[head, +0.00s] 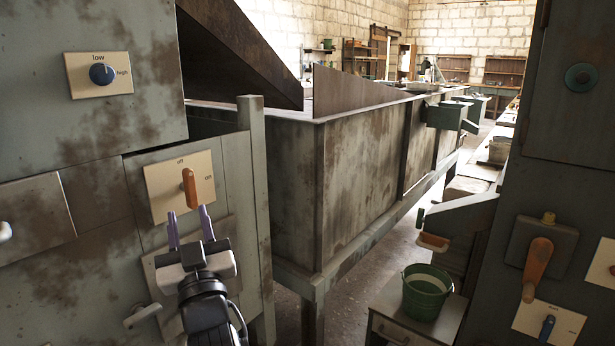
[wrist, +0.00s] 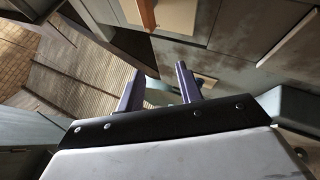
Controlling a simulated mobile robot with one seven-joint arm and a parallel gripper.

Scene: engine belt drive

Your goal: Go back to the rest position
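My gripper (head: 188,226) is in front of the left machine panel in the head view, just below an orange lever. Its two purple fingers point up and stand apart, with nothing seen between them. The orange lever (head: 189,188) stands upright on a beige plate (head: 161,186) marked off and on. I cannot tell whether a fingertip touches the lever. In the wrist view the fingers (wrist: 158,88) are also apart and empty, and the orange lever (wrist: 147,14) shows at the top edge.
A dial (head: 102,74) marked low and high sits above on the left panel. A long rusty metal bin (head: 362,170) fills the middle. A green bucket (head: 426,291) stands on a small cabinet at the lower right. Another orange handle (head: 537,268) is on the right machine.

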